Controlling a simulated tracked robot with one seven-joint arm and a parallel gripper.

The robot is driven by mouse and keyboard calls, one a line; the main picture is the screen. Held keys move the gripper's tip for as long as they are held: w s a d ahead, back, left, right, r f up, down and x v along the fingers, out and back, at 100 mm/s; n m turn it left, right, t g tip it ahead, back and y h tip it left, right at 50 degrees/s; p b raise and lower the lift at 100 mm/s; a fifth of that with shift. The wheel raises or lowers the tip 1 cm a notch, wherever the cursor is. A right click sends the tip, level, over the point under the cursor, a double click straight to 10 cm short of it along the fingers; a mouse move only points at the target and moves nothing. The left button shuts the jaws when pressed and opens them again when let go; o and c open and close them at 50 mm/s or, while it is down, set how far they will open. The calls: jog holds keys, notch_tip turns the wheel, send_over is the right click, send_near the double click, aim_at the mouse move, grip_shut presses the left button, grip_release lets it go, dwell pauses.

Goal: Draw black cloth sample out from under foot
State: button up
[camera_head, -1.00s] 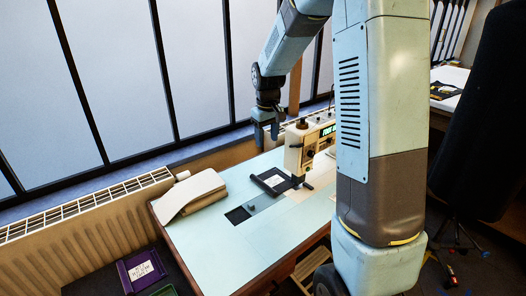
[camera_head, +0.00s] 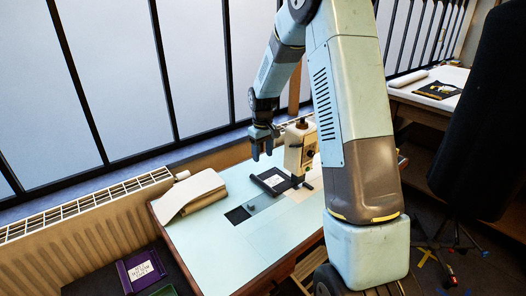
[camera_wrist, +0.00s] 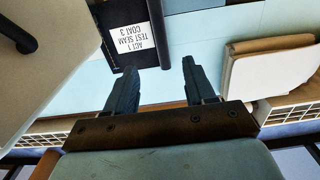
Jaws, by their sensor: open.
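The black cloth sample (camera_head: 270,184) lies on the pale blue table beside the cream sewing machine (camera_head: 300,150). In the wrist view the sample (camera_wrist: 115,16) carries a white label reading "ACT 1 TEST SEAM COAT 3", and its right edge is a thick dark strip. In the head view its near right end meets the machine's base, but the foot itself is too small to make out. My gripper (camera_head: 262,154) is open and empty above the sample's far side. In the wrist view my fingers (camera_wrist: 163,64) point toward the sample's edge, apart from each other.
A folded beige and white cloth bundle (camera_head: 190,195) lies at the table's left. A purple tray (camera_head: 125,268) with a white label is at lower left. A radiator (camera_head: 85,205) and windows are behind. The table's front left is clear.

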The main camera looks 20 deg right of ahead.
aim_at(263, 182)
notch_tip(263, 182, down, 13)
jog(key=shift+f, duration=0.1)
dwell(0.5)
grip_shut()
dwell(0.5)
